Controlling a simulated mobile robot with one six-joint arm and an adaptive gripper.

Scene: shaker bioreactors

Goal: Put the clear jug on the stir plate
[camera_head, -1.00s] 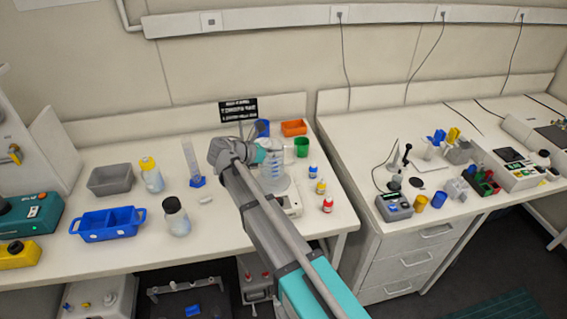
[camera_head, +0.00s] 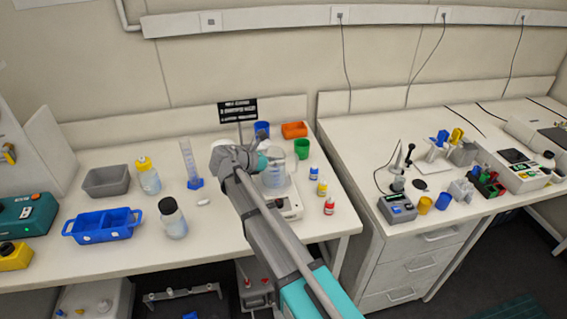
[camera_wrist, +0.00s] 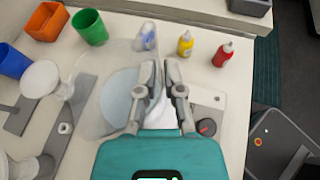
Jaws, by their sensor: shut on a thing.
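The clear jug (camera_head: 274,177) is see-through, with faint blue markings, and appears upright at the white stir plate (camera_head: 291,208). In the wrist view the jug (camera_wrist: 112,98) lies left of my fingers, and the stir plate's face with its dark knob (camera_wrist: 207,127) shows to the right. My gripper (camera_wrist: 160,78) is shut on the jug's handle side; in the head view its end (camera_head: 262,162) is beside the jug's upper part. The arm hides part of the jug and plate. I cannot tell whether the jug's base touches the plate.
Red (camera_head: 329,206) and yellow (camera_head: 321,188) bottles stand right of the plate. A green cup (camera_head: 302,148), blue cup (camera_head: 262,129) and orange bin (camera_head: 294,129) stand behind. A graduated cylinder (camera_head: 189,160) and capped bottle (camera_head: 173,220) stand left.

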